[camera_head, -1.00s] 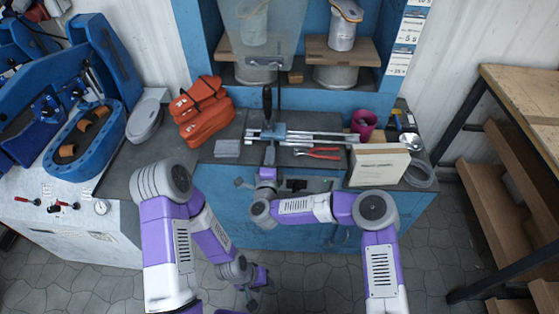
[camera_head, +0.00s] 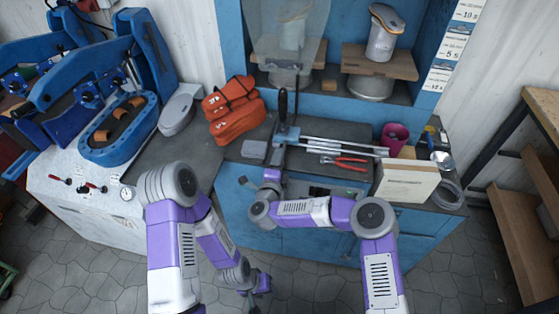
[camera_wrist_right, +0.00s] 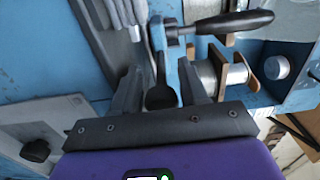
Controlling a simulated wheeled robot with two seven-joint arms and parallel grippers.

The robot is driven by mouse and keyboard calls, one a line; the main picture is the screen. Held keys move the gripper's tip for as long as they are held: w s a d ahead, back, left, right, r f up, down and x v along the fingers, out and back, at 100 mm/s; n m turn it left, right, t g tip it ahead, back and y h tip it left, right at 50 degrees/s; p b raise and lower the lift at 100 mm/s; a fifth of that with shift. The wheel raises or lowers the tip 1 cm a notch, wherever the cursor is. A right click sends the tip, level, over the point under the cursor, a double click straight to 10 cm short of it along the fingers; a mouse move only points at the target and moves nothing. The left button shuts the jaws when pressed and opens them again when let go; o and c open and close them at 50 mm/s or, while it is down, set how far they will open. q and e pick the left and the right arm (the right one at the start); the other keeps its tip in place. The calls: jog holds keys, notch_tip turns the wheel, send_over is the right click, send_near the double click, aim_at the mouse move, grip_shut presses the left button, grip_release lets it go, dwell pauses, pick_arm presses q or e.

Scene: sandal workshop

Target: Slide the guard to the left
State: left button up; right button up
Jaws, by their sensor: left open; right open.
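The guard (camera_head: 310,52) is a clear panel standing upright at the back of the bench, in front of the left sandal form. Below it, a blue slider (camera_head: 287,134) with an upright black handle (camera_head: 283,102) sits at the left end of metal rails (camera_head: 335,145). My right gripper (camera_head: 276,158) is open just in front of the slider. In the right wrist view its fingers (camera_wrist_right: 160,88) stand either side of a dark rounded part, with the blue slider and black handle (camera_wrist_right: 236,21) beyond; contact is unclear. My left gripper (camera_head: 260,281) is open, low over the floor.
Red pliers (camera_head: 345,163), a magenta cup (camera_head: 394,138) and a cream box (camera_head: 405,180) are to the right. A blue press (camera_head: 120,128) stands at far left.

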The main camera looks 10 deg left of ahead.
jog(key=shift+d, duration=0.15)
jog(key=s+p, duration=0.1)
jog(key=s, duration=0.6)
jog(key=shift+s, duration=0.3)
